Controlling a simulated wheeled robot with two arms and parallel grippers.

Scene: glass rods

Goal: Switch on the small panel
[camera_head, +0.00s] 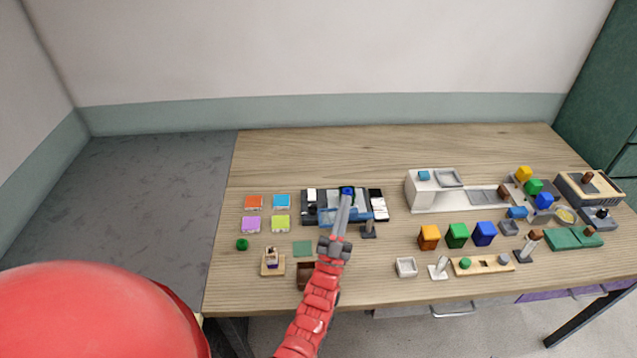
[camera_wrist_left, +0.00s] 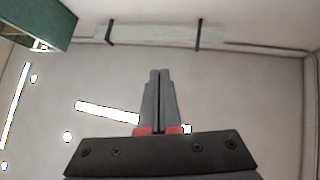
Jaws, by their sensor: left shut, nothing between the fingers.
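A small dark panel (camera_head: 307,213) lies on the wooden table in the head view, with a white piece at its left and black-and-white parts at its right. A blue part (camera_head: 347,190) shows at its middle, near my fingertips. My left gripper (camera_head: 346,199) reaches over the panel from the front. Its grey fingers are shut with nothing between them. They hide part of the panel's middle, and I cannot tell whether they touch it. The shut fingers also show in the left wrist view (camera_wrist_left: 159,73). My right gripper is not in view.
Coloured tiles (camera_head: 253,202) lie left of the panel. A small dark stand (camera_head: 368,230) is close at its right. Orange, green and blue blocks (camera_head: 457,235) stand further right, before a white unit (camera_head: 421,190). The table's back strip is clear.

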